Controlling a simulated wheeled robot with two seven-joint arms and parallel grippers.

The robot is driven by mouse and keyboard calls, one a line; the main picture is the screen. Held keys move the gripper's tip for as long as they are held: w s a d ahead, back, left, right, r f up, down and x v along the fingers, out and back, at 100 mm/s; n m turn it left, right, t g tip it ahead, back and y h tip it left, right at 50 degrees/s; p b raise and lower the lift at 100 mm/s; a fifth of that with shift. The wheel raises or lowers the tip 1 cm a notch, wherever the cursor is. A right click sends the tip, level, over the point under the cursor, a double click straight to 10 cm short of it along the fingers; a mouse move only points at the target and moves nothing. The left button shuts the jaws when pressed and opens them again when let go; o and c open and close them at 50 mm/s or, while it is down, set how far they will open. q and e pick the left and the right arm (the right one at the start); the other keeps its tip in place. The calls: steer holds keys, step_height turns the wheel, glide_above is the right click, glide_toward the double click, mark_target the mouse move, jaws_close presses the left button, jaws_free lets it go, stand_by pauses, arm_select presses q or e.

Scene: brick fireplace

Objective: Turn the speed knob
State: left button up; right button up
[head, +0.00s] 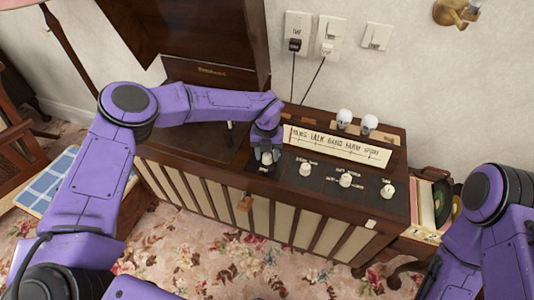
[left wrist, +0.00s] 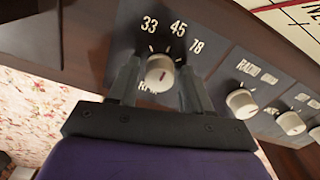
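The speed knob (left wrist: 160,73) is a small white round knob on a dark panel, marked 33, 45 and 78 above and RPM below. A reddish mark shows on the lower part of its face. In the head view the speed knob (head: 266,158) is the leftmost in the row. My left gripper (head: 266,150) is over it. In the left wrist view the fingers of my left gripper (left wrist: 160,80) stand on either side of the knob, with a narrow gap visible on each side. My right arm shows at the lower right, but its gripper is out of view.
More white knobs, including the radio knob (left wrist: 242,103), sit to the right on the panel. A dial strip (head: 338,145) and two pale round bulbs (head: 344,115) are behind them. A raised wooden lid (head: 195,40) stands behind left. Records (head: 440,200) are at the right.

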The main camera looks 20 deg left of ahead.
mark_target(267, 155)
arm_select(q)
steer(key=shift+o, duration=0.2)
steer(key=shift+r, duration=0.1)
step_height(267, 155, up, 10)
steer(key=b, duration=0.1)
steer(key=shift+r, duration=0.2)
stand_by(0.4)
